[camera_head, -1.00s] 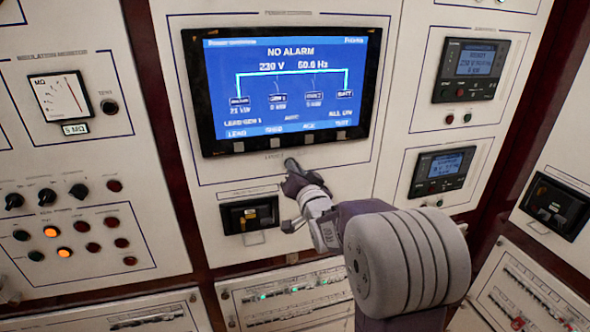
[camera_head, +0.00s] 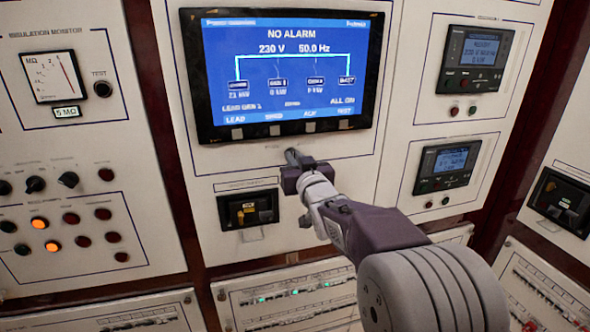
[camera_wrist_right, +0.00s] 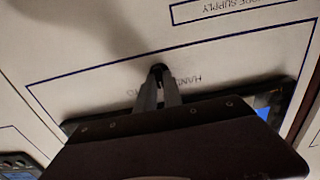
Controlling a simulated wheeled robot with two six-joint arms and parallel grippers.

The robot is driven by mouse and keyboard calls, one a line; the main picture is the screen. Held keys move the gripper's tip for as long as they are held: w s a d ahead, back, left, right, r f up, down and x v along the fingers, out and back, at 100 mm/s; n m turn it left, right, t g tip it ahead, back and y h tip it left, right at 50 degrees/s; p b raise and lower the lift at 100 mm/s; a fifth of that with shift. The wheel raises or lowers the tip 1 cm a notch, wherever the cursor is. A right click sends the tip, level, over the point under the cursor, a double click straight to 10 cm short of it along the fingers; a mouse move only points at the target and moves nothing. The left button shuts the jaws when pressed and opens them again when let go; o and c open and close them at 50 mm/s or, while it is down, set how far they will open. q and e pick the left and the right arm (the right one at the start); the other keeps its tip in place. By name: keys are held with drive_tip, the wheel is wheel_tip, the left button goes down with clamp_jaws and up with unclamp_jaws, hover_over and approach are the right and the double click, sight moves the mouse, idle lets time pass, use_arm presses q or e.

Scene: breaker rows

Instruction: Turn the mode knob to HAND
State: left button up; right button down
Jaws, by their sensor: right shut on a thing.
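The mode knob is a small dark knob below the big screen. In the right wrist view the knob (camera_wrist_right: 159,68) shows between my right fingertips, with an upside-down label that begins HAND beside it. In the head view my right gripper (camera_head: 293,158) reaches the panel just under the screen and hides most of the knob. My right gripper (camera_wrist_right: 159,76) is shut on the knob. The knob's pointer direction cannot be made out. My left gripper is in neither view.
The big screen (camera_head: 290,70) reads NO ALARM above the gripper. A small black switch unit (camera_head: 248,210) sits below left of it. Other knobs and lamps (camera_head: 70,219) fill the left panel, and two display units (camera_head: 474,60) stand on the right.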

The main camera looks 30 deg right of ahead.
drive_tip(key=shift+a+n+b, duration=0.1)
drive_tip(key=shift+n+b, duration=2.7)
drive_tip(key=shift+n, duration=0.6)
drive_tip(key=c, duration=1.5)
unclamp_jaws()
drive_tip(key=shift+s, duration=0.1)
